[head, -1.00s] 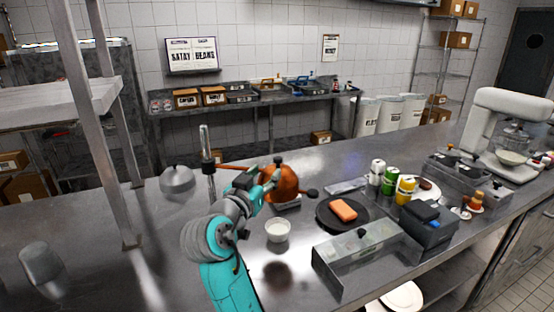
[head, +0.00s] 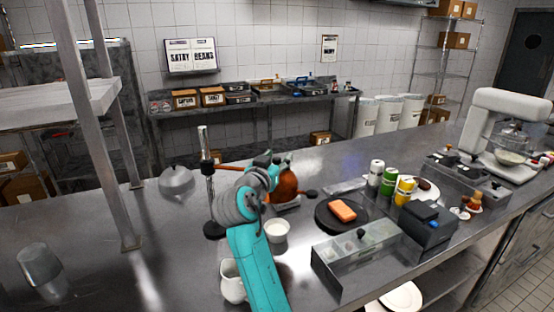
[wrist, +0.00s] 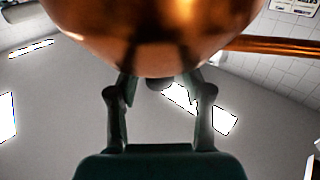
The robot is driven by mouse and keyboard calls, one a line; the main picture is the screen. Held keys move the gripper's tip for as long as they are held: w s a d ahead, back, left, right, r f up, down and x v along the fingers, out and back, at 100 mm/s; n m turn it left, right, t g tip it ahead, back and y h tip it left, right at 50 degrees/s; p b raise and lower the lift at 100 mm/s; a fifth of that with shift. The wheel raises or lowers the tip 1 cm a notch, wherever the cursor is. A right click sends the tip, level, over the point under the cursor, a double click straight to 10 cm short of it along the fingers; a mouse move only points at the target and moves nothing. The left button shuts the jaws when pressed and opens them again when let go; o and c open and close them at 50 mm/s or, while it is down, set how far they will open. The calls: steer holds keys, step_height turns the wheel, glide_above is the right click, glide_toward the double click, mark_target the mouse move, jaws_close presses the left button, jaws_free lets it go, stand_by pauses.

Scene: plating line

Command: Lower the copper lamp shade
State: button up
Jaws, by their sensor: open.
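The copper lamp shade (head: 285,186) hangs above the steel counter on the chrome stand (head: 207,165). My arm partly hides it in the head view. In the wrist view the shade (wrist: 155,30) is large and close, with its copper arm (wrist: 270,45) running off to the right. My gripper (wrist: 160,88) is open, with its fingers apart and a dark knob-like part of the lamp between their tips. I cannot tell whether either finger touches it. In the head view my gripper is mostly hidden near the shade's left side.
A white bowl (head: 277,230) and a white pitcher (head: 233,282) stand beside my arm. A dark plate (head: 325,220) with an orange block (head: 343,210) lies to the right.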

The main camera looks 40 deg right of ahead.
jaws_close()
step_height(320, 180, down, 7)
steer(key=shift+r, duration=0.15)
jaws_free()
steer(key=shift+r, duration=0.1)
steer(key=v, duration=1.2)
